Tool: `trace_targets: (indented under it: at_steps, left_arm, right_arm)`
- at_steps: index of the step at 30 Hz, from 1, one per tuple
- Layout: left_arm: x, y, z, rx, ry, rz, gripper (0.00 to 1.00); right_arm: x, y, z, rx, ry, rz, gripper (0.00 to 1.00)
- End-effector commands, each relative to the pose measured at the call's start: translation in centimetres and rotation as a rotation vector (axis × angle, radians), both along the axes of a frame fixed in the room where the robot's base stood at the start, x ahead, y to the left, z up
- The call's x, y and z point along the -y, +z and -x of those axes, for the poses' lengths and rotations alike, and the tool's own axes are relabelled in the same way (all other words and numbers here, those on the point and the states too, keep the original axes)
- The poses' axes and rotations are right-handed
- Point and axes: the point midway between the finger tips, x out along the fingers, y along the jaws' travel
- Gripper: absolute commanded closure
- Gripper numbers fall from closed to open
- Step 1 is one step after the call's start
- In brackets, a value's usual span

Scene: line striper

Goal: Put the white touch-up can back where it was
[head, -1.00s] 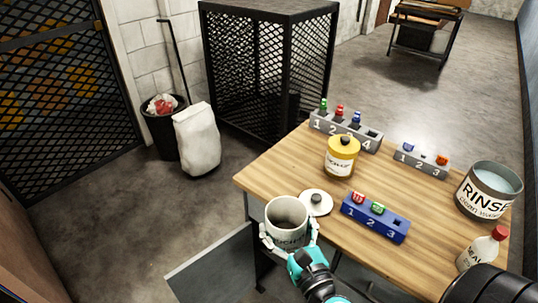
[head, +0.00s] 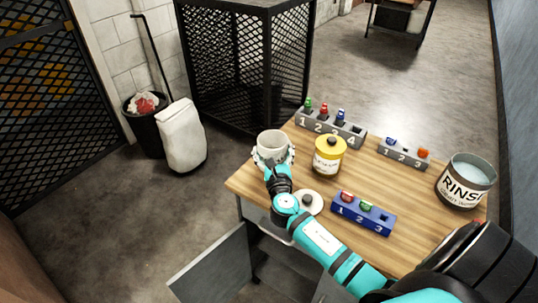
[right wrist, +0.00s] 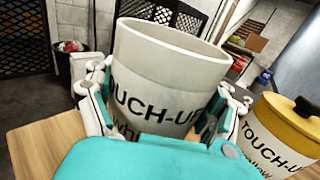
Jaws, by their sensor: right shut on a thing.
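The white touch-up can (head: 272,143) is open-topped and upright at the far left edge of the wooden table (head: 410,245). My right gripper (head: 272,160) is shut around it; in the right wrist view the fingers sit on both sides of the can (right wrist: 165,75), partly covering its "TOUCH-UP" label. I cannot tell whether its base touches the table. A white lid with a dark knob (head: 308,203) lies on the table, partly beside my right forearm. The yellow touch-up can (head: 329,158), lid on, stands just right of the gripper. My left gripper is not in view.
A grey numbered block (head: 326,128) stands behind, another grey block (head: 404,154) to its right, and a blue block (head: 363,216) in front. The rinse bucket (head: 465,185) stands at the right edge. An open cabinet door (head: 212,270) juts out below.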

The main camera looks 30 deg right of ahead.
Motion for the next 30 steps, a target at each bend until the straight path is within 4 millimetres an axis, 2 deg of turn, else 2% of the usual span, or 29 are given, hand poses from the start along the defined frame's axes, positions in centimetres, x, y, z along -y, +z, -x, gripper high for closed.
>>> trace_targets:
  at_steps: [3, 6, 13, 26, 27, 30]
  left_arm:
    - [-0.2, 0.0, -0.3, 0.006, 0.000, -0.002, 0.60]
    - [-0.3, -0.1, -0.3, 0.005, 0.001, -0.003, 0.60]
    - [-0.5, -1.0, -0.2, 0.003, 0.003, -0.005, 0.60]
    - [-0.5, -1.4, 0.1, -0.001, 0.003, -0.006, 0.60]
    - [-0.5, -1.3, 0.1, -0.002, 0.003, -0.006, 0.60]
    - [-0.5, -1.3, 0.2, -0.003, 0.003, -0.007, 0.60]
  right_arm:
    - [0.1, -0.1, -1.7, 0.002, -0.001, 0.001, 0.67]
    - [0.1, -0.4, -2.1, 0.000, 0.001, 0.001, 0.67]
    - [0.1, -3.5, -2.1, -0.002, 0.000, 0.001, 0.67]
    - [0.1, -4.1, -2.0, 0.000, 0.000, 0.001, 0.67]
    - [0.1, -4.1, -2.0, 0.000, 0.000, 0.000, 0.14]
    - [0.1, -4.0, -2.0, 0.000, 0.000, 0.001, 0.01]
